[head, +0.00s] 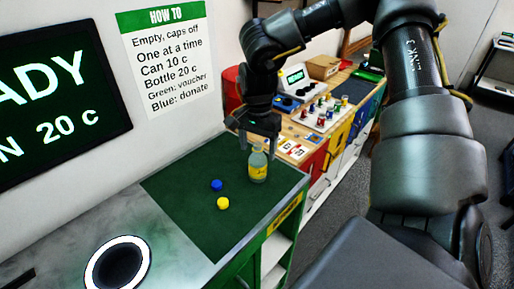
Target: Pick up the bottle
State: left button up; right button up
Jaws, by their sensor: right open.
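A small pale bottle with a yellow label (258,168) stands upright on the dark green mat (195,221), near the mat's far right side. My right gripper (257,146) is open and points down at the bottle's top. Its fingers show at the left and right of the bottle's neck; whether they touch it I cannot tell. My right arm comes in from the right and bends over the counter. My left gripper is not in view.
A blue cap (216,185) and a yellow cap (223,203) lie left of the bottle. A white-ringed round opening (140,245) is in the counter at front left. A sign (168,58) hangs on the wall. A cluttered wooden bench (310,134) stands behind.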

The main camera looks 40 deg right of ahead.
jog(key=shift+f, duration=0.95)
jog(key=shift+s, duration=0.1)
jog(key=c, duration=1.3)
jog(key=shift+o, duration=0.2)
jog(key=shift+r, duration=0.15)
jog(key=shift+r, duration=0.25)
notch_tip(320, 180, up, 9)
jog(key=b, duration=0.2)
jog(key=shift+r, duration=0.15)
